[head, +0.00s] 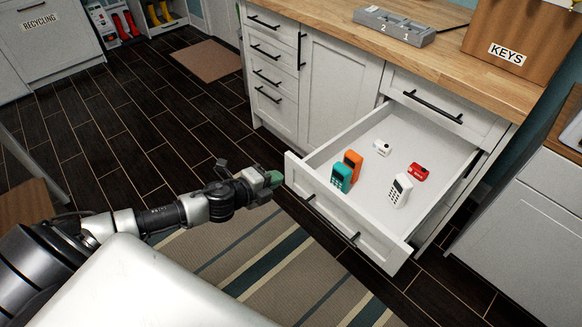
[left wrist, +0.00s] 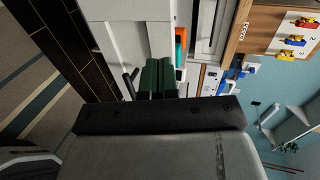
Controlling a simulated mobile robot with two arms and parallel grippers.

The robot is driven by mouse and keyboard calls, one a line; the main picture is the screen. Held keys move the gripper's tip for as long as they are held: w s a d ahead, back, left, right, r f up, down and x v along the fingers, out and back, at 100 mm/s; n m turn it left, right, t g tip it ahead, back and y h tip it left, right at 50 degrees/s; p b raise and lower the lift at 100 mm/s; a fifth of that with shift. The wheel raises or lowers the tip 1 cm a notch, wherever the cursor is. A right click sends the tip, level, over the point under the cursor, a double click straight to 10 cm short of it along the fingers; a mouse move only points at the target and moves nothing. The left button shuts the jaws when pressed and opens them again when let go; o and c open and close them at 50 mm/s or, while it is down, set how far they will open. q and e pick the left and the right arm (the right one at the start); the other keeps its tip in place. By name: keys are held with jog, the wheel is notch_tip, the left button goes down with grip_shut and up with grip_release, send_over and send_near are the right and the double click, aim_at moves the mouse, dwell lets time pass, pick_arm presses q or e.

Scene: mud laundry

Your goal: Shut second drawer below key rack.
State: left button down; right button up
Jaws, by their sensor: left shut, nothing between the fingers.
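The white second drawer (head: 345,213) below the key rack (head: 527,45) stands pulled far out of the cabinet. Its front panel carries a black bar handle (head: 331,217). Inside lie a teal handheld device (head: 341,178), an orange one (head: 353,160), a white one with keys (head: 399,190), a small white item (head: 381,148) and a red item (head: 419,171). My left gripper (head: 274,179) is shut and empty, just left of the drawer front's left end; contact is unclear. Its green fingers (left wrist: 158,78) show before the drawer front in the left wrist view. My right gripper is not in view.
The shut top drawer (head: 440,103) sits above the open one. A numbered grey tray (head: 394,26) stands on the wooden counter (head: 330,17). A striped rug (head: 265,265) covers the floor before the cabinet. Another white cabinet (head: 520,225) stands at right.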

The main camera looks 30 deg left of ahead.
aim_at(299, 166)
pick_arm(q)
jog(key=shift+r+p+x, duration=0.15)
jog(key=shift+r+x, duration=0.1)
jog(key=shift+x, duration=1.25)
jog(key=shift+r+p+x, duration=0.15)
jog(key=shift+r+x, duration=0.05)
jog(key=shift+x, duration=1.3)
jog(key=shift+w+d+r, duration=0.1)
jog(key=shift+w+d, duration=0.05)
jog(key=shift+w, duration=0.05)
